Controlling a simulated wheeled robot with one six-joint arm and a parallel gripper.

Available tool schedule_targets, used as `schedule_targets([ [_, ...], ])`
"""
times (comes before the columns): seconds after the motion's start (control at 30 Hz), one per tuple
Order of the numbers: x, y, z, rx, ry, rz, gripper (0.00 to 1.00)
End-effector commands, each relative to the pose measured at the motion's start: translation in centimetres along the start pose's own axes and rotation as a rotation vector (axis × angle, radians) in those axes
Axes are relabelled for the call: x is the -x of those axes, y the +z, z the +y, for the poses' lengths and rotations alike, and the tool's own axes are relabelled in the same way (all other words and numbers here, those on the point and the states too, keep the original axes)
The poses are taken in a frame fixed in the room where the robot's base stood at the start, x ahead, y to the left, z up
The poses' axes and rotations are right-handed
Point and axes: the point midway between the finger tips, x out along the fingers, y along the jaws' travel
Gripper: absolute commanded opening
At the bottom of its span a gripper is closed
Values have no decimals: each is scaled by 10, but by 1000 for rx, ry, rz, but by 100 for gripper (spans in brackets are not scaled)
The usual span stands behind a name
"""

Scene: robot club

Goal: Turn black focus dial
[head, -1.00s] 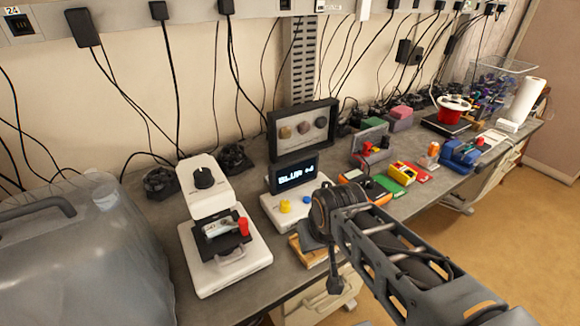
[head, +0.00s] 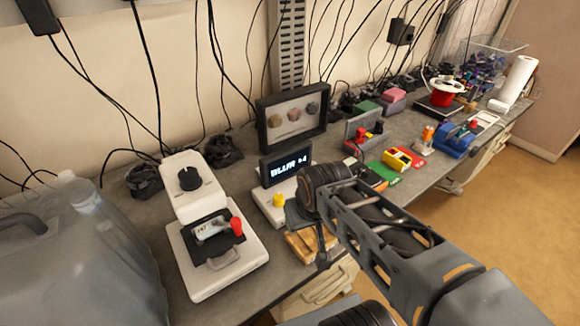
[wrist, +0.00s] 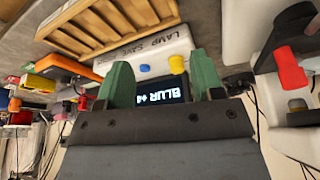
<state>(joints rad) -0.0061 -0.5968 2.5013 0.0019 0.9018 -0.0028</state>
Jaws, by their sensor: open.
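The black focus dial (head: 190,178) is a ridged knob on top of a white microscope-like device (head: 252,262) at the left of the bench. The device's stage holds a slide, with a red knob (head: 237,226) at its side. A small dark display (head: 286,166) to its right reads "BLUR" with a small number, hard to read. It shows upside down in the wrist view (wrist: 150,92). My gripper (wrist: 162,78) has two green fingers, apart and empty, pointed towards the display unit. In the head view my arm hides its fingertips. The gripper is to the right of the dial, not touching it.
The display's white base carries a yellow knob (head: 278,201) and, in the wrist view, a blue knob (wrist: 145,68). A wooden tray (head: 300,247) lies at the bench's front edge. A large clear jug (head: 80,260) stands left of the device. A framed panel (head: 291,118) stands behind.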

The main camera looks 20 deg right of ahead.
Motion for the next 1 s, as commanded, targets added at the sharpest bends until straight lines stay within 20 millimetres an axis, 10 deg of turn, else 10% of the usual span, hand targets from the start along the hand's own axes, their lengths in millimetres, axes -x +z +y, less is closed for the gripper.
schedule_targets([
  [0.27,-5,-5,13,-50,15,-78,64],
  [0.47,-6,-57,45,-58,28,-181,64],
  [1.0,-20,-184,134,1116,-184,-296,64],
])
